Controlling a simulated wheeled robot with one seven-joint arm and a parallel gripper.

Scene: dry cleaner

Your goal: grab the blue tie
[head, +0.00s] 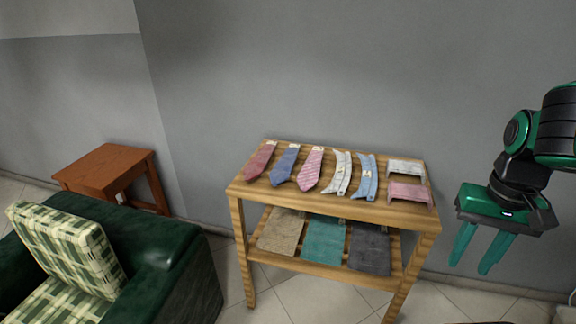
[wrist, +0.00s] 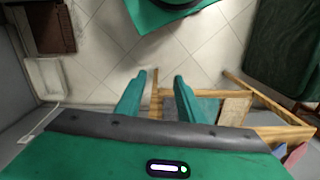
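The blue tie (head: 285,165) lies on the top of a wooden shelf table (head: 330,206), between a dark red tie (head: 260,161) on its left and a pink tie (head: 310,169) on its right. My gripper (head: 475,259) is to the right of the table, apart from it, with its two green fingers spread and pointing down. Nothing is between the fingers. In the wrist view my gripper (wrist: 158,92) is also open and empty, with part of the table (wrist: 285,132) at the lower right. A small bluish piece at that view's right edge cannot be identified surely.
Light blue strap-like items (head: 367,178) and a pink folded cloth (head: 409,193) share the tabletop. Folded cloths, including a teal one (head: 323,240), lie on the lower shelf. A green armchair (head: 165,245) and a brown side table (head: 105,167) stand left. A grey wall is behind.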

